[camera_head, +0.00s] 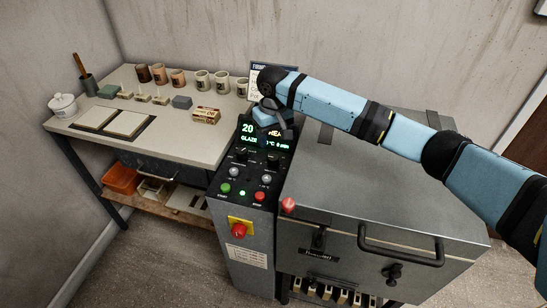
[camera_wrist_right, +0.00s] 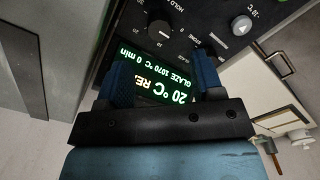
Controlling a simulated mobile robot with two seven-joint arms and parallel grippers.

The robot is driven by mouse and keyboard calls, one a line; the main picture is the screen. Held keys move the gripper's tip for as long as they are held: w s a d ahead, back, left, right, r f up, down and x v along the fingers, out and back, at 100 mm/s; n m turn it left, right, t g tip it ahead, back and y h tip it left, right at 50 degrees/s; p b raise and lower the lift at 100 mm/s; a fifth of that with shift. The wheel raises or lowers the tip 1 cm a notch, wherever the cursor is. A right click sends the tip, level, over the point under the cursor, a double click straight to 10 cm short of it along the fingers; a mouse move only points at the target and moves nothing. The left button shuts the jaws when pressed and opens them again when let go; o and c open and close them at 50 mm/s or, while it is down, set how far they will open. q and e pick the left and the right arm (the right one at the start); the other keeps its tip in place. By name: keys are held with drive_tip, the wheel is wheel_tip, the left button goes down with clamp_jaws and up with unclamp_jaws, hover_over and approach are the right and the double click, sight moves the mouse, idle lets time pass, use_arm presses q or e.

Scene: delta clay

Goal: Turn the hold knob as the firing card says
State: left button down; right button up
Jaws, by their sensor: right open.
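The hold knob (camera_wrist_right: 160,31) is a round black knob with a pale pointer mark and a printed scale, on the black kiln panel in the right wrist view. In the head view it is the right one of two small black knobs (camera_head: 272,158) below the display. My right gripper (camera_head: 273,130) is over the green-lit display (camera_head: 250,138), its fingers apart and empty, not touching the knob. In the wrist view the display (camera_wrist_right: 160,85) shows between the fingers, reading GLAZE, 1070 °C, 0 min. The firing card (camera_head: 257,76) stands behind my arm, mostly hidden and unreadable.
Green (camera_head: 225,188) and red (camera_head: 259,197) buttons and a red emergency stop (camera_head: 238,230) sit lower on the panel. The grey kiln (camera_head: 380,185) is at the right under my arm. A table (camera_head: 170,140) with cups and tiles is at the left.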

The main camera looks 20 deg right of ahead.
sight(273, 157)
wheel_tip(273, 157, down, 9)
drive_tip(key=shift+r+b, duration=0.1)
drive_tip(key=shift+b, duration=0.35)
drive_tip(key=c, duration=0.9)
